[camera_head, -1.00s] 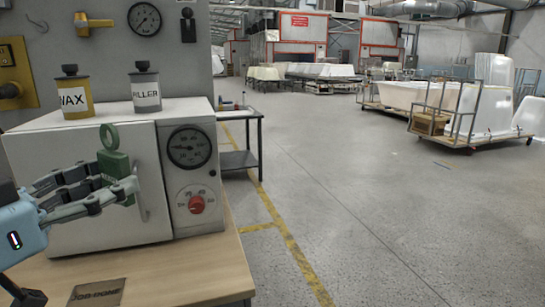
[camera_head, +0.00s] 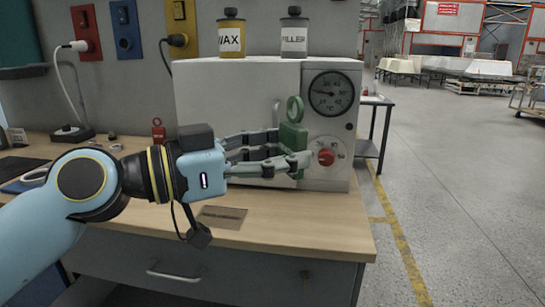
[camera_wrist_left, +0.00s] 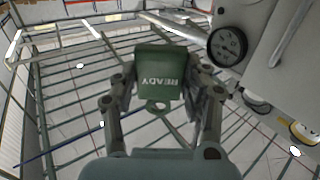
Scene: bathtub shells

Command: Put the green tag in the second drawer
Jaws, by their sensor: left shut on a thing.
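The green tag (camera_head: 293,137), a flat block with a ring on top, is upright in my left gripper (camera_head: 289,150). The gripper is shut on it, in front of the white oven and above the bench top. In the left wrist view the tag (camera_wrist_left: 158,72) sits between the fingers (camera_wrist_left: 163,88), its word READY upside down. A grey drawer front (camera_head: 235,265) with a bar handle (camera_head: 180,275) is under the bench top, closed. Other drawers are not clearly visible, so I cannot tell its number. My right gripper is out of view.
A small red tag (camera_head: 158,131) stands on the bench (camera_head: 320,225), left of the oven.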

